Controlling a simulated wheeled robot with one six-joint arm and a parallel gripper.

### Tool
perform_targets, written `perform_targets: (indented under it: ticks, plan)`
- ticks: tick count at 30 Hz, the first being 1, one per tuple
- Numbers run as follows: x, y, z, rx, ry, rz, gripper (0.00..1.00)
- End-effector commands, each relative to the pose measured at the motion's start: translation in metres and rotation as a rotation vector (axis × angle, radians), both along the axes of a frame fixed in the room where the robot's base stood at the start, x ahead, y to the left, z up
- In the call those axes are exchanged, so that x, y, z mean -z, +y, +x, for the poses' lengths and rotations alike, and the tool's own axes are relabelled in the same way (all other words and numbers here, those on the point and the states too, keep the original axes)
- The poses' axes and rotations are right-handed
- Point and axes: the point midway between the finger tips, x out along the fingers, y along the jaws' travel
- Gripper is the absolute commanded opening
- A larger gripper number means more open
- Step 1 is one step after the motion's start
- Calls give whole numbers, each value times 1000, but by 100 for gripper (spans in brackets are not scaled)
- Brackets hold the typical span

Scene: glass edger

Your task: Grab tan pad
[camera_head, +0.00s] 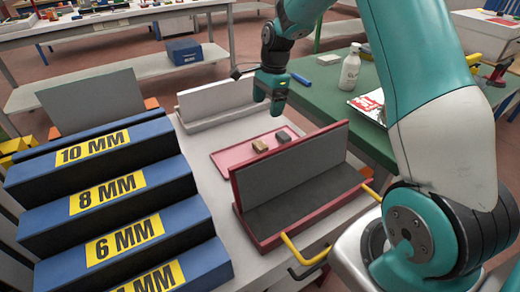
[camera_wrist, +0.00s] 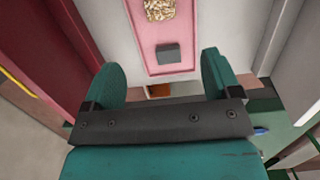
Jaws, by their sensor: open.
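The tan pad (camera_head: 260,146) lies on a flat pink tray (camera_head: 226,157), beside a dark grey pad (camera_head: 283,137). In the wrist view the tan pad (camera_wrist: 160,9) looks speckled and is cut off by the top edge. The grey pad (camera_wrist: 168,53) is nearer the fingers there, on the pink tray (camera_wrist: 148,32). My gripper (camera_head: 268,103) is open and empty, pointing down above the tray's far side. Both fingers (camera_wrist: 160,65) show in the wrist view, apart from both pads.
A red-framed rack (camera_head: 300,197) with a grey panel stands in front of the tray. A white ledge (camera_head: 215,102) stands behind it. Blue stepped blocks (camera_head: 110,190) with yellow labels fill the left. A green table (camera_head: 330,98) with a bottle (camera_head: 350,68) is at right.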

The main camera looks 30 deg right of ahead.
Motion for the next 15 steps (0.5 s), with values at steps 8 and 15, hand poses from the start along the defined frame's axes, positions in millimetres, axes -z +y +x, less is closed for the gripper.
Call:
perform_targets:
  ticks: [8,15]
  plan:
    - [64,11,-1,-5,5,2,83]
    - [88,14,0,-4,1,0,83]
